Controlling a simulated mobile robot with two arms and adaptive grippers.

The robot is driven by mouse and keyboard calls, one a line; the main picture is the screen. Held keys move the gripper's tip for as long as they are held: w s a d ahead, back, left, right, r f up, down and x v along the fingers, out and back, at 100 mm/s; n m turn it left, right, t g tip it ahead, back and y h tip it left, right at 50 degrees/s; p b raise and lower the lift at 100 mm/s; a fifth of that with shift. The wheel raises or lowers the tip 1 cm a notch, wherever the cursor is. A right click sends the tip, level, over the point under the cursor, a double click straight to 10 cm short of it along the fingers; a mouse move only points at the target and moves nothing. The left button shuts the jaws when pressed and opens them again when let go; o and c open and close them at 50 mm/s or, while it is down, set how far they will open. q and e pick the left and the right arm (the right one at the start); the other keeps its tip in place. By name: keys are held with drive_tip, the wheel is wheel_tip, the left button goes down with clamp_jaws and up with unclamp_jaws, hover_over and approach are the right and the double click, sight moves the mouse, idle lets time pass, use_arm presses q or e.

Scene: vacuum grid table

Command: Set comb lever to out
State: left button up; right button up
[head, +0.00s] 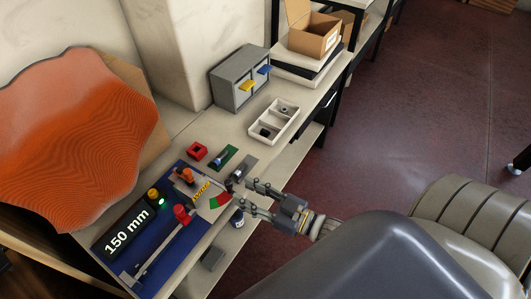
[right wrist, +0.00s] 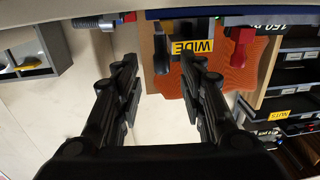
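A blue-based device (head: 148,262) sits on the table, with a black "150 mm" display, an orange knob (head: 186,176), a red knob (head: 181,213) and a red-green scale (head: 220,200). I cannot tell for sure which part is the comb lever. My right gripper (head: 246,194) is at the device's right end, fingers apart, with nothing seen between them. In the right wrist view, the open fingers (right wrist: 160,75) point toward a dark upright part (right wrist: 161,50) beside a yellow "WIDE" label (right wrist: 197,46). A red handle (right wrist: 241,45) is further right. My left gripper is not in view.
A red block (head: 196,151), a green board (head: 223,158) and a white divided tray (head: 274,121) lie behind the device. A grey cabinet (head: 238,78) and a cardboard box (head: 311,36) stand further back. An orange wavy panel (head: 70,135) rises at left.

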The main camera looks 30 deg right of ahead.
drive_tip(key=v, duration=0.5)
drive_tip(key=shift+s+d, duration=0.2)
drive_tip(key=shift+s, duration=0.15)
drive_tip(key=s+d+f+m+g+h, duration=0.1)
drive_tip(key=s+d+f+g+h, duration=0.1)
drive_tip(key=f, duration=0.7)
drive_tip(key=s+d+f+m+g+h, duration=0.1)
drive_tip(key=d+f+h, duration=0.15)
drive_tip(key=f, duration=0.55)
drive_tip(key=s+d+f+m+g+h, duration=0.1)
drive_tip(key=s+d+f+g+h, duration=0.15)
drive_tip(key=f, duration=0.65)
drive_tip(key=s+a+f+g, duration=0.2)
drive_tip(key=s+f+g, duration=0.2)
drive_tip(key=s+f, duration=0.5)
drive_tip(key=s+a+f+g+h, duration=0.1)
drive_tip(key=s+a+f+g, duration=0.2)
drive_tip(key=s+f, duration=0.7)
drive_tip(key=s+g, duration=0.2)
drive_tip(key=s, duration=0.2)
drive_tip(key=shift+a, duration=0.3)
